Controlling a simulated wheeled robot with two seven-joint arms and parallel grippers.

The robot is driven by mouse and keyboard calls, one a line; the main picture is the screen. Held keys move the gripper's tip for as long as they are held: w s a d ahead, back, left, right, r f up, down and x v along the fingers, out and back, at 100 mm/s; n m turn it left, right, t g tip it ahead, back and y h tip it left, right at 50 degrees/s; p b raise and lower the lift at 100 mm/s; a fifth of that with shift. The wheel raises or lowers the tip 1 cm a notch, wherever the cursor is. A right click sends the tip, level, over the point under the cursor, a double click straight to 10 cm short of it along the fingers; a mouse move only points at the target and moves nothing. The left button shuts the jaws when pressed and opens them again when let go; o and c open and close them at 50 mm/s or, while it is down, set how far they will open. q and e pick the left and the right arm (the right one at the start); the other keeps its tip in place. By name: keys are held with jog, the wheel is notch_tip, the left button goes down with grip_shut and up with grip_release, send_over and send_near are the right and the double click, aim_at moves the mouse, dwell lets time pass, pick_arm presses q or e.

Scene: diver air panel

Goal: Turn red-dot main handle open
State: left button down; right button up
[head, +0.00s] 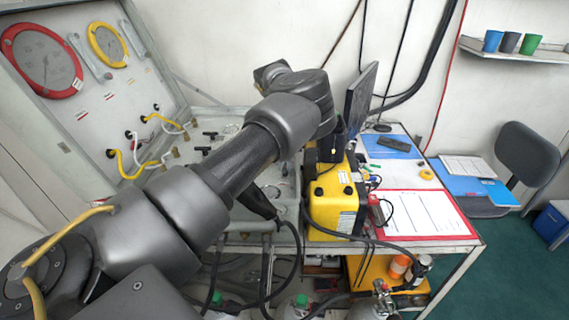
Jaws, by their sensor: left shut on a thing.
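My left arm crosses the grey valve panel (290,188) from the lower left and covers much of it. My left gripper (271,214) shows only in part, as a dark tapered shape below the arm, low over the panel's front. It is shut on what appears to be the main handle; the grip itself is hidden. I cannot make out a red dot. Small black T-handles (210,135) show on the panel left of my arm. My right gripper is not in view.
A yellow box (333,195) stands close right of the gripper. Black hoses (297,248) hang from the panel's front. A gauge case (92,118) stands open at left. A red-edged sheet (422,215) lies on the table at right. Bottles (298,307) stand below.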

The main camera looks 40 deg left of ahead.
pick_arm(q)
jog(key=shift+w+a+r, duration=0.1)
jog(key=shift+w+r, duration=0.05)
jog(key=shift+r, duration=0.05)
jog(key=c, duration=1.7)
grip_release()
jog(key=shift+o, duration=1.2)
jog(key=shift+f, duration=0.1)
jog(key=shift+r, duration=0.4)
notch_tip(320, 180, up, 10)
jog(key=b, duration=0.2)
jog(key=shift+s, duration=0.25)
jog(key=shift+a, duration=0.1)
